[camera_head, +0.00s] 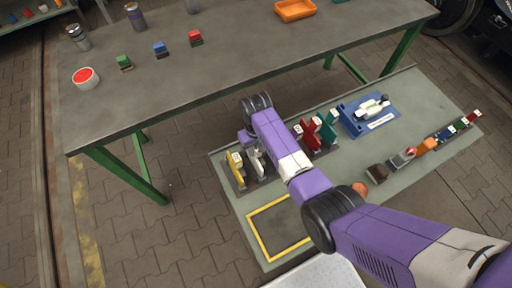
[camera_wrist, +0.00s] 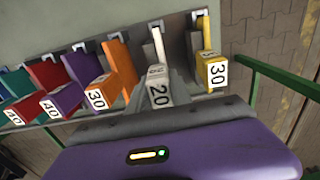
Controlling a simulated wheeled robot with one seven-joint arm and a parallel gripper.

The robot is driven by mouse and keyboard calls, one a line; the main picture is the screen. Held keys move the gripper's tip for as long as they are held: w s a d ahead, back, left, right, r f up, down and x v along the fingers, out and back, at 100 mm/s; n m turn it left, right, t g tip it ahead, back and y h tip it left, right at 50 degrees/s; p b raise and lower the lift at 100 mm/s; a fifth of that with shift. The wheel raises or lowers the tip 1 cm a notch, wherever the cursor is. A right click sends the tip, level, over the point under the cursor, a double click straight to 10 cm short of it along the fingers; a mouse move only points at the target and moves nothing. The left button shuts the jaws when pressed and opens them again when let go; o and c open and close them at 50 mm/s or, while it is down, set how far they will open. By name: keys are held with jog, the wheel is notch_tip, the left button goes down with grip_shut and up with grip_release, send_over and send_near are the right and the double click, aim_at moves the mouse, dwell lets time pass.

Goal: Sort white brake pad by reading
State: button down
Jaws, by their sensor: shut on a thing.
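The white brake pad (camera_wrist: 159,94), with a "20" label, stands upright in the row in the wrist view. My gripper (camera_wrist: 160,76) is shut on it, with grey fingers around its body. In the head view the white pad (camera_head: 256,163) shows beside my purple wrist, and the fingers are mostly hidden. A yellow pad (camera_wrist: 214,70) marked "30" stands on one side of it. An orange pad (camera_wrist: 100,92) marked "30", a purple pad (camera_wrist: 60,98) and a red pad (camera_wrist: 42,105) marked "40" stand on the other.
A blue tray with a white gauge (camera_head: 372,107) lies on the low bench (camera_head: 415,105). A yellow-framed dark square (camera_head: 280,232) is at its front. Green (camera_head: 124,63), blue (camera_head: 160,49) and red (camera_head: 195,38) blocks sit on the higher table (camera_head: 240,65), with a red-topped round item (camera_head: 85,77).

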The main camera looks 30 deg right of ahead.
jog(key=shift+w+f+b, duration=0.1)
jog(key=shift+f+b, duration=0.6)
jog(key=shift+f, duration=0.25)
dwell(1.4)
jog(key=c, duration=1.1)
grip_release()
jog(key=shift+r+p, duration=0.45)
jog(key=shift+r, duration=3.45)
